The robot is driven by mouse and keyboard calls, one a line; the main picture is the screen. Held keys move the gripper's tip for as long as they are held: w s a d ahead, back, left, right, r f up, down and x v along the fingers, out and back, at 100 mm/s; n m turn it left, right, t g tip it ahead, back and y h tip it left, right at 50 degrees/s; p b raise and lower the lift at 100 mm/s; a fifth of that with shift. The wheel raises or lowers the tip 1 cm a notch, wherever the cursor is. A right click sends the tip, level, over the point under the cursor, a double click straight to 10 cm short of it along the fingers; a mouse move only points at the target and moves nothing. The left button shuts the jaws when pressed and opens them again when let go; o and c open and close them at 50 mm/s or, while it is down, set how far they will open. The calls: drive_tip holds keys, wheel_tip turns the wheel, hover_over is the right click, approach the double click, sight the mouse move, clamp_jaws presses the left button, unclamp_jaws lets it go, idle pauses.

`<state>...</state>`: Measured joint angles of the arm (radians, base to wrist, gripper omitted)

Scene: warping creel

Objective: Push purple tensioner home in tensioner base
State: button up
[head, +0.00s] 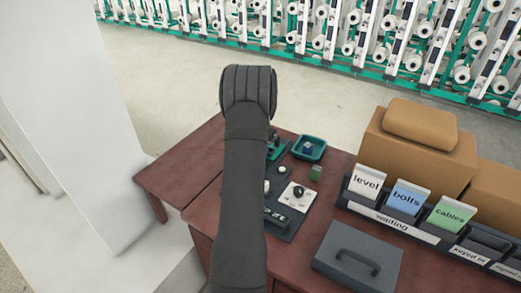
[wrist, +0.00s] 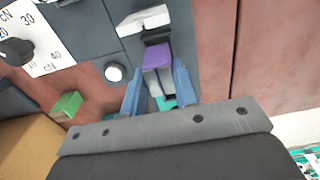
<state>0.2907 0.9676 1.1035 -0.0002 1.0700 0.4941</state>
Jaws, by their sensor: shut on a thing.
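In the wrist view the purple tensioner (wrist: 157,57) has a purple top and a grey lower part. My gripper (wrist: 159,70) is shut on it, with one blue finger on each side. The tensioner's far end is close to a dark part with a white block (wrist: 145,20), which may belong to the tensioner base. I cannot tell whether they touch or how deep the tensioner sits. A teal piece (wrist: 165,102) shows beneath, between the fingers. In the head view my arm hides the gripper and the tensioner.
A white dial plate (head: 297,193) with a black knob, a green block (head: 315,173) and a teal tray (head: 312,141) lie right of my arm. A dark lidded case (head: 335,270), a labelled rack (head: 395,222) and cardboard boxes (head: 410,148) stand farther right. The table's left part is clear.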

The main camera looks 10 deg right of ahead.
drive_tip(key=shift+f, duration=0.6)
drive_tip(key=shift+f, duration=0.7)
idle(0.4)
drive_tip(key=o, duration=1.3)
drive_tip(key=shift+c, duration=0.2)
drive_tip(key=shift+r, duration=3.5)
wheel_tip(320, 180, up, 18)
drive_tip(key=shift+f, duration=0.25)
